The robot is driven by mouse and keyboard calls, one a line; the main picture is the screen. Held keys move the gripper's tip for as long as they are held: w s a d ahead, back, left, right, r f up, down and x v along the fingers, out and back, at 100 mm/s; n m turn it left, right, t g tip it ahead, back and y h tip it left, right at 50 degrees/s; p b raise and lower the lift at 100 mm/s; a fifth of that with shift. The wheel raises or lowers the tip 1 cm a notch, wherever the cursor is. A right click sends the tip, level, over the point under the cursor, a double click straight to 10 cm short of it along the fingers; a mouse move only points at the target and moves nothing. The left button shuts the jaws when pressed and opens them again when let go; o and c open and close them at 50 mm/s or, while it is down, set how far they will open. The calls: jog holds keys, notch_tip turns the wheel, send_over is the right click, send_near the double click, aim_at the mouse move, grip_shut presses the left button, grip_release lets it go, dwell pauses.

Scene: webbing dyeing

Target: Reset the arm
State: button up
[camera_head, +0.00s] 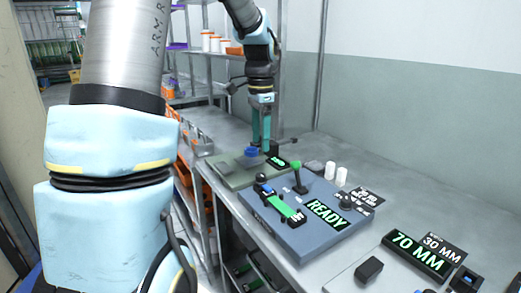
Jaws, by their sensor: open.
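My gripper (261,146) points straight down over the far end of the bench, with its two teal fingers apart. Its tips are beside a small blue round part (251,152) on a grey-green plate (232,176). I cannot tell whether they touch it. Nothing shows held between the fingers. My arm comes in from the upper left, and its large links cover the left side of the view.
A blue-grey panel (312,246) carries a READY display (327,213), a green-topped lever (298,176) and a green strip (278,205). Two white cylinders (336,173) stand behind it. A 70 MM display (417,256) is at right front. Shelves (203,53) stand behind; bare bench (410,175) lies at right.

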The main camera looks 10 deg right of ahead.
jog(key=shift+a, duration=0.1)
jog(key=s+a+f+n, duration=0.4)
jog(key=s+a+n, duration=0.2)
jog(key=s+a, duration=0.1)
jog(key=s+a+f+n+t, duration=0.1)
jog(key=s+a+f+n, duration=0.3)
jog(key=s+a+n, duration=0.3)
jog(key=shift+a+n+t, duration=0.3)
jog(key=shift+a, duration=0.35)
